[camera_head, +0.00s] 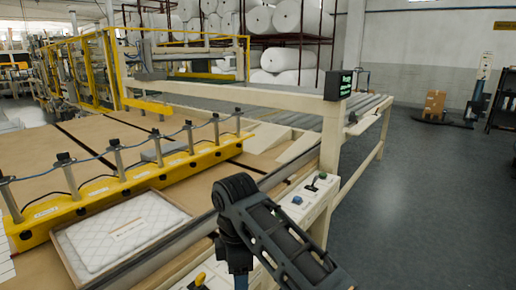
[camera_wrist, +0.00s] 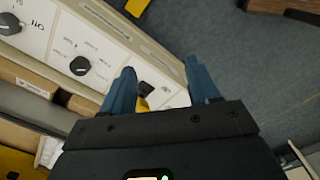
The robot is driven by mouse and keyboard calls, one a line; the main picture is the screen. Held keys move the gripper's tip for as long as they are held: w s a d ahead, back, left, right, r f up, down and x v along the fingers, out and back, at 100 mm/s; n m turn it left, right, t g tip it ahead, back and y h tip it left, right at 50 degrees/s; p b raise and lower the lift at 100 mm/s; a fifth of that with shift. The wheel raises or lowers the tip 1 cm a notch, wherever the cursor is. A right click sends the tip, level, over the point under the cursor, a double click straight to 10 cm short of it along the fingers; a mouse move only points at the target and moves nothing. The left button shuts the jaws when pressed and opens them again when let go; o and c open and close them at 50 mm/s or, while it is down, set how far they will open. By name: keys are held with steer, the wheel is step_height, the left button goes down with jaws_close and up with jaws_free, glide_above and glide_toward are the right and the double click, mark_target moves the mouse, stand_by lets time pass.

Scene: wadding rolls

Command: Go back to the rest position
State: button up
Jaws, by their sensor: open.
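My gripper (camera_wrist: 160,88) shows in the wrist view with its two blue fingers spread apart and nothing held between them. Beyond the fingers is the pale control panel (camera_wrist: 60,35) with dark knobs and some printed labels. In the head view my dark arm reaches up from the bottom and bends down over the near side of the control panel (camera_head: 310,196). The gripper's blue part (camera_head: 238,280) shows at the bottom edge, and its fingertips are out of that view.
A yellow bar (camera_head: 130,178) with several metal posts crosses the brown machine table (camera_head: 115,140). A quilted white pad (camera_head: 120,230) lies in a frame at front left. White rolls (camera_head: 297,17) fill racks behind. The grey floor (camera_head: 430,200) at right is clear; a cardboard box (camera_head: 434,104) stands farther back.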

steer(key=s+a+f+m+t+y, duration=0.25)
steer(key=s+f+m+y, duration=0.2)
steer(key=s+f, duration=0.7)
steer(key=s+d+f+m+t+y, duration=0.1)
steer(key=s+d+f+m+t, duration=0.35)
steer(key=s+m, duration=0.4)
steer(key=s+d+r+m+t+h, duration=0.2)
steer(key=s+d+r+m, duration=0.15)
steer(key=s+d, duration=0.45)
steer(key=s+d+r+m+t+h, duration=0.1)
steer(key=s+d+r+m+t, duration=0.2)
steer(key=s+d, duration=0.5)
steer(key=s+d+r+t+h, duration=0.1)
steer(key=s+d+r, duration=0.2)
steer(key=s+r, duration=0.2)
steer(key=s+d+r+t+h, duration=0.1)
steer(key=s+d+r, duration=0.3)
steer(key=r, duration=0.6)
steer(key=shift+s+d+r+m+t, duration=0.2)
steer(key=shift+s+d+m+t, duration=0.1)
steer(key=shift+s+m+t, duration=0.2)
steer(key=shift+h, duration=0.25)
